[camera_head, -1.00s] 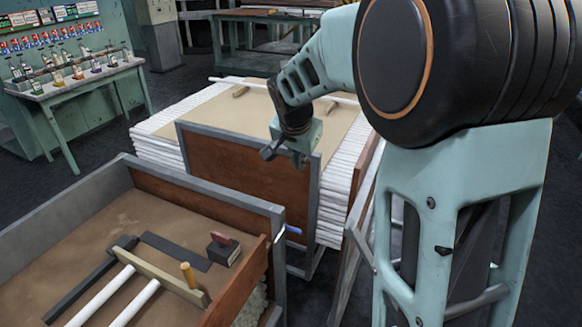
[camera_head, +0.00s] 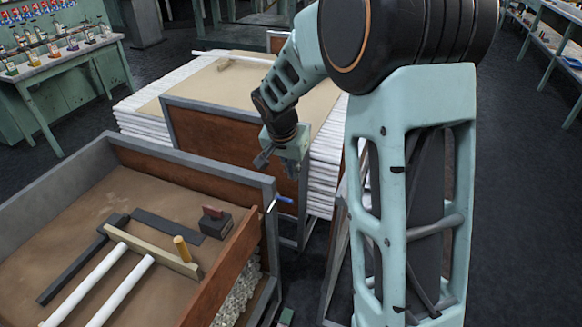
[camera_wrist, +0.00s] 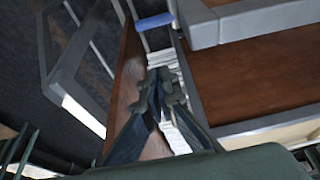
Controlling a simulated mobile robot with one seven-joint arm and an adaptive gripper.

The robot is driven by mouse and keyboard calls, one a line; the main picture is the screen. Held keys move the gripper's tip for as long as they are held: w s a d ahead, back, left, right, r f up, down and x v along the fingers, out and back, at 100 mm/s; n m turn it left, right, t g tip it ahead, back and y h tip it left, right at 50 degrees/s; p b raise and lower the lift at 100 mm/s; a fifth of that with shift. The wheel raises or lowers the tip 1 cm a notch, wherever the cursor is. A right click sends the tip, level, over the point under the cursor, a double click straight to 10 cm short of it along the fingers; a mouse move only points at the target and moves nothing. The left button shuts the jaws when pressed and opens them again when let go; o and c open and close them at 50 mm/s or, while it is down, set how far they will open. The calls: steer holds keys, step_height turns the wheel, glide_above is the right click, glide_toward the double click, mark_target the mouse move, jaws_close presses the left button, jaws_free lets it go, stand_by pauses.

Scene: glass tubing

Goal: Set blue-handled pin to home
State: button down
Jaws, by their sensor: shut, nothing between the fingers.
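The blue-handled pin (camera_head: 285,200) sits at the upper right corner post of the open wooden crate in the head view. Its blue handle (camera_wrist: 154,21) also shows at the top of the wrist view, lying roughly crosswise. Where the pin's shaft goes is hidden.
A brown panel (camera_head: 222,140) in a grey frame stands behind, beside stacked white tubing (camera_head: 142,122). Open floor lies at the right.

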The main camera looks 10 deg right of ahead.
steer(key=f, duration=0.1)
steer(key=s+a+f, duration=0.1)
steer(key=f, duration=0.1)
steer(key=s+f, duration=0.1)
steer(key=shift+a+f+b, duration=0.25)
steer(key=shift+b, duration=0.05)
steer(key=shift+s, duration=0.1)
steer(key=s+a+b, duration=0.2)
steer(key=s+b, duration=0.1)
steer(key=shift+f+b, duration=0.2)
steer(key=shift+b, duration=0.1)
steer(key=shift+s+a+r, duration=0.15)
steer(key=shift+s+a, duration=0.2)
steer(key=shift+s, duration=0.25)
step_height(320, 180, up, 11)
glide_above(284, 201)
steer(key=s+a, duration=0.3)
steer(key=s, duration=0.4)
steer(key=shift+w+a+r, duration=0.15)
steer(key=shift+w+r, duration=0.05)
steer(key=shift+w, duration=0.05)
